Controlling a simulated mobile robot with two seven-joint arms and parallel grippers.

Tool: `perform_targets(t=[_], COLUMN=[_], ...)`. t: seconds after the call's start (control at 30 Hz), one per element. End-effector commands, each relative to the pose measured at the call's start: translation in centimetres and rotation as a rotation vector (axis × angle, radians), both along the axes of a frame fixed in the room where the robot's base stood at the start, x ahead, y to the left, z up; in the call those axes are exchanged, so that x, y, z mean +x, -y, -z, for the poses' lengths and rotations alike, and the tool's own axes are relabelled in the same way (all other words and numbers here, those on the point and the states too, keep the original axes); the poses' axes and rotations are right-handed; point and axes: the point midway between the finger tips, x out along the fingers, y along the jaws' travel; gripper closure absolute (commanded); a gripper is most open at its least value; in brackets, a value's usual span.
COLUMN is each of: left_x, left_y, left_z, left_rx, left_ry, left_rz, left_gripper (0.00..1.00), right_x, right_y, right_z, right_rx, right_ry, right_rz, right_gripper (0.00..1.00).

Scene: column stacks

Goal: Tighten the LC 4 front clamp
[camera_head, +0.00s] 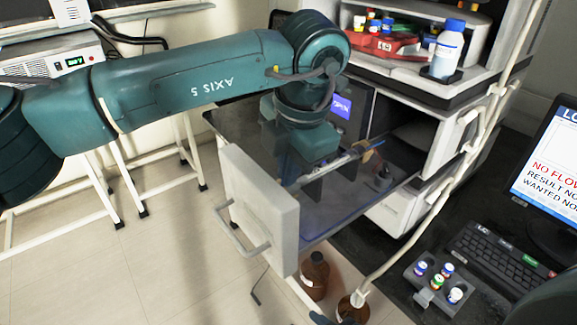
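The pulled-out column compartment (262,213) of an LC stack is in the middle, with a pale front and a handle. A thin pale column (333,167) lies across it, with a tan-orange piece (368,150) near its right end. My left gripper (312,182) is over the compartment, pointing down, with its dark fingers at the column's left part. The fingers blend into the dark compartment, so I cannot tell whether they touch the column or how far apart they are. The front clamp cannot be made out; my wrist and fingers cover that area. My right gripper does not show.
A small screen (341,106) reading OPEN is behind my wrist. Brown bottles (314,276) stand below the compartment. A vial rack (437,285), keyboard (503,258) and monitor (553,165) are at right.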

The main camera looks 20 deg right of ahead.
Motion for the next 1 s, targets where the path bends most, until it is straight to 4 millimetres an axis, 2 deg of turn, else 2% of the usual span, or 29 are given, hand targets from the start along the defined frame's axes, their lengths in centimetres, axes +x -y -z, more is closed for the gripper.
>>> perform_targets(t=[0.5,0.6,1.0], left_x=[-1.5,-1.8,-2.6], left_y=[0.6,0.7,1.0], left_z=[1.3,1.4,1.7], left_rx=[0.105,0.129,0.191], left_ry=[0.291,0.357,0.526], left_rz=[0.002,0.001,-0.001], left_gripper=[1.0,1.0,1.0], right_x=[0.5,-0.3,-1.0], right_y=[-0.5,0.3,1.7], right_z=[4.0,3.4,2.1], right_rx=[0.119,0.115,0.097], right_ry=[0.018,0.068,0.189], right_rz=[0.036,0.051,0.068], right_gripper=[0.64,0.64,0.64])
